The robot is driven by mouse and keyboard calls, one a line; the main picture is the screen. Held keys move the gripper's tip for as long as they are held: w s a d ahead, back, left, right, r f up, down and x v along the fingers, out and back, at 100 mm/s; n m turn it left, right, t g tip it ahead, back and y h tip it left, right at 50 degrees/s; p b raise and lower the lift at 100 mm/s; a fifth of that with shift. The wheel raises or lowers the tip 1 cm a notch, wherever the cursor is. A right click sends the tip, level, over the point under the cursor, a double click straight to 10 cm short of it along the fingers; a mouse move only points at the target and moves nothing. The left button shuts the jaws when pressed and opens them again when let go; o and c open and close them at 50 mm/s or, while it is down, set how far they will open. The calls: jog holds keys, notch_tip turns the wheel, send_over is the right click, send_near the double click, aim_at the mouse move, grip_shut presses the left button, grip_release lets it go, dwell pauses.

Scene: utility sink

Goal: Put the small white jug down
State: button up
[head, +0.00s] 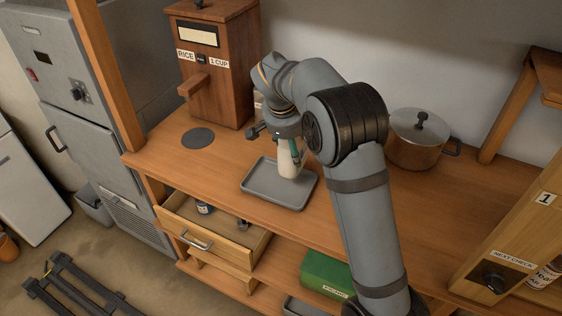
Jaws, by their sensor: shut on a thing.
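The small white jug (288,163) is upright at the grey tray (262,192) on the wooden counter, in the head view. My gripper (288,143) is above the jug and shut on its upper part. My arm comes over from the right and hides part of the jug and the gripper. The jug's base is over or on the far part of the tray; I cannot tell whether it touches the tray floor.
A wooden rice dispenser (221,75) stands behind, with a dark round disc (198,138) before it. A copper pot (414,150) stands at the right. An open drawer (190,235) juts out below the counter. The tray's near part is bare.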

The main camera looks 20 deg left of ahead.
aim_at(282, 163)
jog(key=a+f, duration=0.1)
jog(key=s+a+f, duration=0.1)
jog(key=a, duration=0.1)
jog(key=shift+s+a+p, duration=0.1)
jog(key=shift+s+p, duration=0.05)
jog(key=shift+p, duration=0.25)
notch_tip(282, 163, down, 3)
jog(key=shift+r+p, duration=0.1)
jog(key=shift+p, duration=0.35)
jog(key=shift+f, duration=0.55)
jog(key=shift+f, duration=0.2)
jog(key=o, duration=1.9)
jog(key=shift+s, duration=0.1)
jog(key=shift+o, duration=0.2)
jog(key=shift+r, duration=0.15)
jog(key=b+v, duration=0.2)
jog(key=v, duration=1)
